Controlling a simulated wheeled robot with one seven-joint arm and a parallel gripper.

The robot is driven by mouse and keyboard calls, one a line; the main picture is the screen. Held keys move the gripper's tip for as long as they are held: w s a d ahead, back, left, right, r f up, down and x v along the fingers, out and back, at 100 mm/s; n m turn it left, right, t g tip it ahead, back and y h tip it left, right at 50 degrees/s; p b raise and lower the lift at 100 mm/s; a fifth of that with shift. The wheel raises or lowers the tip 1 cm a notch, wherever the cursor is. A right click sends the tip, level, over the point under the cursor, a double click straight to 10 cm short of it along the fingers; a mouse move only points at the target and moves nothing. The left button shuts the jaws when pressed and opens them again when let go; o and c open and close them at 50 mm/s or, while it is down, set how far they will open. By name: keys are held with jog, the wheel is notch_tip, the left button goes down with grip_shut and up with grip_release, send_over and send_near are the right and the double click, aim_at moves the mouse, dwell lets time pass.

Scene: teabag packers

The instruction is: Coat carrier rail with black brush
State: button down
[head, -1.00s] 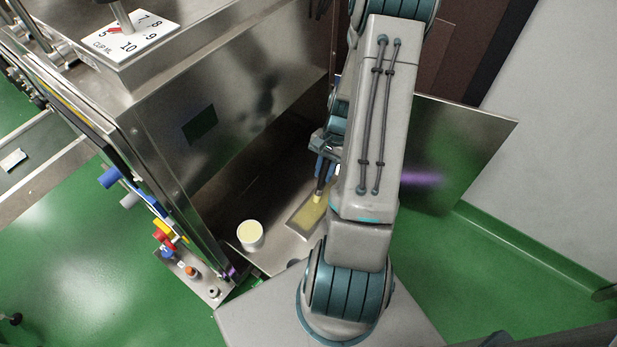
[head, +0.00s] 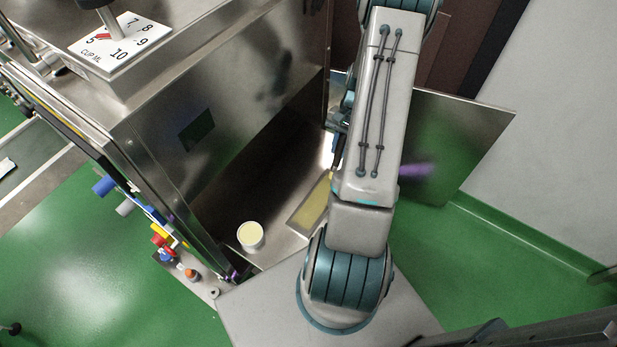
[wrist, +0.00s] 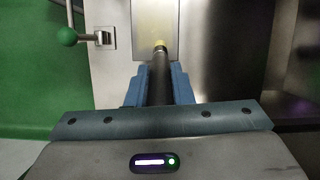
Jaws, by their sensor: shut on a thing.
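My gripper (wrist: 159,78) is shut on the black brush (wrist: 159,82), with its blue-grey fingers on either side of the dark handle. The brush tip is yellow and points away from me, over or near a shallow rectangular metal piece (wrist: 140,50). In the head view this piece has a yellow layer (head: 313,207) and lies on the steel surface; I cannot tell whether it is the carrier rail. Whether the tip touches it is unclear. In the head view my gripper (head: 338,150) is partly hidden by my arm.
A white cup of pale yellow stuff (head: 250,236) stands left of the metal piece. The steel machine (head: 225,100) rises behind and left. A steel panel (head: 445,150) is at right. A green ball-ended lever (wrist: 68,37) shows in the wrist view.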

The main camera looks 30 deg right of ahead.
jog(key=shift+d+r+p, duration=0.1)
jog(key=shift+r+p, duration=2.55)
jog(key=shift+r, duration=1.35)
jog(key=s+a+r+g+h+b, duration=0.15)
jog(key=s+a, duration=0.25)
jog(key=a, duration=0.6)
jog(key=s+a+r+g+h+b, duration=0.1)
jog(key=s+a+r+h+b, duration=0.15)
jog(key=a, duration=0.75)
jog(key=shift+n+y, duration=0.3)
jog(key=shift+y, duration=0.1)
jog(key=b+x, duration=0.2)
jog(key=x, duration=0.1)
jog(key=b+x, duration=0.1)
jog(key=x, duration=0.1)
jog(key=shift+w+d+f+b, duration=0.1)
jog(key=shift+w+d+b, duration=0.2)
jog(key=shift+w+b, duration=0.05)
jog(key=shift+w, duration=0.1)
